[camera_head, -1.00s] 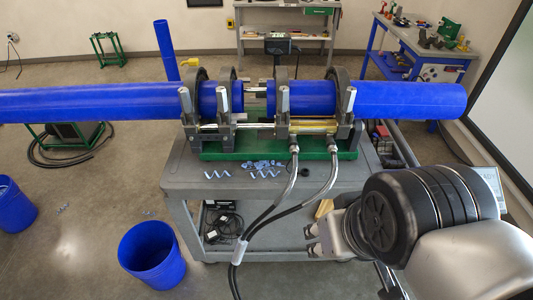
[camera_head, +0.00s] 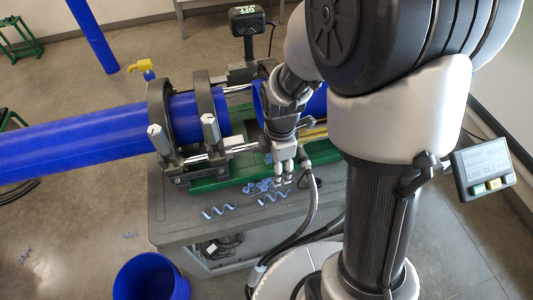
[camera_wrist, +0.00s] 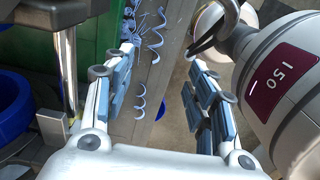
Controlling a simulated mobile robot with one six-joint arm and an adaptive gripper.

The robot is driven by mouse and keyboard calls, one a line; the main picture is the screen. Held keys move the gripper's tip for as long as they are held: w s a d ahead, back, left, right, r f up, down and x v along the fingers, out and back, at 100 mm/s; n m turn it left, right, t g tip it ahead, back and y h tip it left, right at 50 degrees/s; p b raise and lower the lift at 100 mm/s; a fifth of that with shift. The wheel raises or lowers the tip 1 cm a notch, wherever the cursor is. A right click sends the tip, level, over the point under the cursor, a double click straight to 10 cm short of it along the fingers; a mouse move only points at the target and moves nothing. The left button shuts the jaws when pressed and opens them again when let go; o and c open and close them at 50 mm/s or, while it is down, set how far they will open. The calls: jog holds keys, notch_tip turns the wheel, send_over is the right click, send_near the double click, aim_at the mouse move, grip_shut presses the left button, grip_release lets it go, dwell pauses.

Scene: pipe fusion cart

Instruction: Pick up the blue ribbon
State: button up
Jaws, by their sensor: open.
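Curled pale-blue ribbons lie on the grey cart top in front of the pipe machine. One spiral ribbon (camera_head: 220,211) lies apart at the left, and a second spiral ribbon (camera_head: 274,197) lies just below a small pile of curls (camera_head: 260,185). My gripper (camera_head: 284,177) is open, pointing down over the right side of the pile and partly covering it. In the wrist view, a ribbon (camera_wrist: 140,100) shows between the open fingers (camera_wrist: 160,62), close to the left finger. More curls (camera_wrist: 154,35) show beyond the fingertips. Nothing is held.
The pipe machine with its clamps and blue pipe (camera_head: 80,140) stands behind the ribbons on a green base (camera_head: 215,181). Hoses (camera_head: 312,205) run down just right of my gripper. A blue bin (camera_head: 150,278) stands on the floor in front. The cart's front left (camera_head: 180,228) is bare.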

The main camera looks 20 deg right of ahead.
jog(key=b, duration=0.4)
send_over(276, 194)
jog(key=f, duration=1.1)
jog(key=shift+s+a+f, duration=0.15)
jog(key=shift+s+f, duration=0.05)
jog(key=shift+s, duration=0.05)
jog(key=shift+w+d+f+b, duration=0.15)
jog(key=shift+f+b, duration=0.25)
jog(key=shift+f, duration=1.05)
jog(key=shift+w+d+f+b, duration=0.1)
jog(key=shift+f+b, duration=0.3)
jog(key=shift+f, duration=1.05)
jog(key=shift+r, duration=0.1)
jog(key=shift+c, duration=0.2)
jog(key=c, duration=0.7)
